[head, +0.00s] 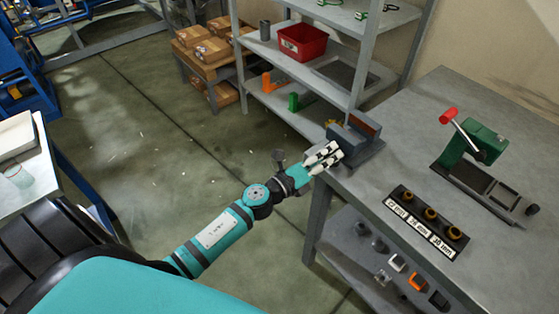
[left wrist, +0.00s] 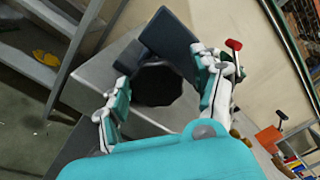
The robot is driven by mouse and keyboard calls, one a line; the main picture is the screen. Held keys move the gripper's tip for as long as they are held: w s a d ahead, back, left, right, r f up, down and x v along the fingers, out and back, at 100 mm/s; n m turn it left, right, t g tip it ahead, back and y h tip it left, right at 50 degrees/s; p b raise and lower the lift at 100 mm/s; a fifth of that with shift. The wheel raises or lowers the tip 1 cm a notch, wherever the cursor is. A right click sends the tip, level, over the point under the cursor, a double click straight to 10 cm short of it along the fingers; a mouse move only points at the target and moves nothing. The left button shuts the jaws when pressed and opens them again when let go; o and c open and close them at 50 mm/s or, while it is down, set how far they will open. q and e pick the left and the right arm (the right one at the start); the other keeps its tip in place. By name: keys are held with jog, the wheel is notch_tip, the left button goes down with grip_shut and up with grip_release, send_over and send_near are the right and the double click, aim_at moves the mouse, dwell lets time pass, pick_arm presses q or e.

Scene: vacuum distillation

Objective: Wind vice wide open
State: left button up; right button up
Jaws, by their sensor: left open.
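The vice (head: 357,136) is a dark blue-grey block at the near left corner of the grey workbench, with a brownish face on its upper part. In the left wrist view the vice's dark body (left wrist: 170,42) stands ahead of my fingers. A round black part (left wrist: 158,86), seemingly a knob or screw end of the vice, shows between them. My left gripper (head: 324,157) is at the vice's left side, with its white-and-teal fingers open on either side of the black part. I cannot tell whether they touch it. The gap between the vice jaws is hard to make out. My right gripper is out of view.
A green press (head: 478,146) with a red-tipped lever stands on the workbench (head: 395,125). A black labelled rack (head: 424,222) with brass-coloured rings lies nearer. Shelves with a red bin (head: 303,42) stand behind. Open floor lies to the left of the bench.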

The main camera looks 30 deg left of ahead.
aim_at(327, 156)
pick_arm(q)
jog(key=v, duration=0.3)
jog(key=shift+s+a+f, duration=0.15)
jog(key=shift+s+f, duration=0.05)
jog(key=shift+s, duration=0.05)
jog(key=b+v, duration=0.5)
jog(key=v, duration=1)
jog(key=shift+s+r, duration=0.2)
jog(key=shift+r, duration=0.15)
dwell(0.3)
dwell(0.5)
